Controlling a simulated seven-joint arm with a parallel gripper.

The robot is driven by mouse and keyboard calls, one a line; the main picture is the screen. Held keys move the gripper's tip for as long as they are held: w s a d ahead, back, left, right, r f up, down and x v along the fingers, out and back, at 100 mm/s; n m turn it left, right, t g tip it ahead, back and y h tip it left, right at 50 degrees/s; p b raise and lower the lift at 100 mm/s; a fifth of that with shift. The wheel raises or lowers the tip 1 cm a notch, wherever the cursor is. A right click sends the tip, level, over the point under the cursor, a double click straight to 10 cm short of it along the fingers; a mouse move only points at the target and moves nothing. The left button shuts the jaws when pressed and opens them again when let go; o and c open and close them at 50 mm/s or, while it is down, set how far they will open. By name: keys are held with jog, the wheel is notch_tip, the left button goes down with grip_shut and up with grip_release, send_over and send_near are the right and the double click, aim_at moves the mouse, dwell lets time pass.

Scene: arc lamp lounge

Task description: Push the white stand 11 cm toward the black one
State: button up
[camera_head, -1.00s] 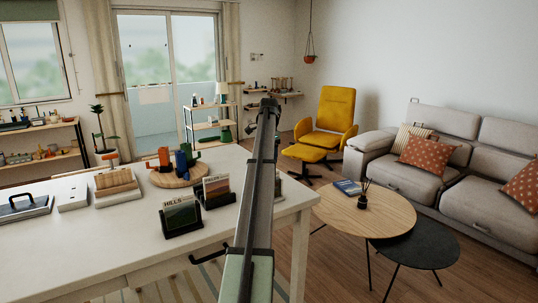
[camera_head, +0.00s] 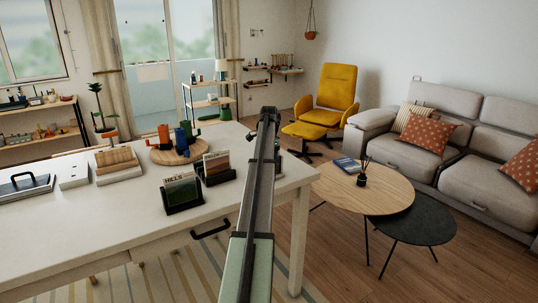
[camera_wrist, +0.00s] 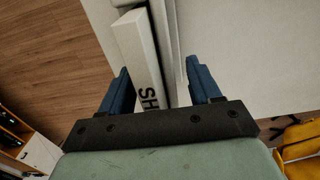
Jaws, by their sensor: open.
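Two black stands are on the white table in the head view. The front black stand (camera_head: 184,208) holds a card reading HILLS, and another black stand (camera_head: 222,178) with a card is just behind it. I cannot pick out the white stand surely in the head view; my arm hides part of the table. In the wrist view my gripper (camera_wrist: 160,84) is open, with blue fingers apart. A pale slab (camera_wrist: 140,50) lettered "SH" shows between and beyond the fingers. I cannot tell whether it belongs to the white stand, or whether the fingers touch it.
A round wooden board (camera_head: 174,154) with coloured cups, a wooden piece on a white base (camera_head: 120,173), a white box (camera_head: 73,175) and a black-handled tray (camera_head: 26,186) stand on the table (camera_head: 95,240). The table front is clear. A round coffee table (camera_head: 395,195) is at right.

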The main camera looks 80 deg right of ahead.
jog(key=shift+f, duration=0.2)
jog(key=shift+c, duration=0.3)
grip_shut()
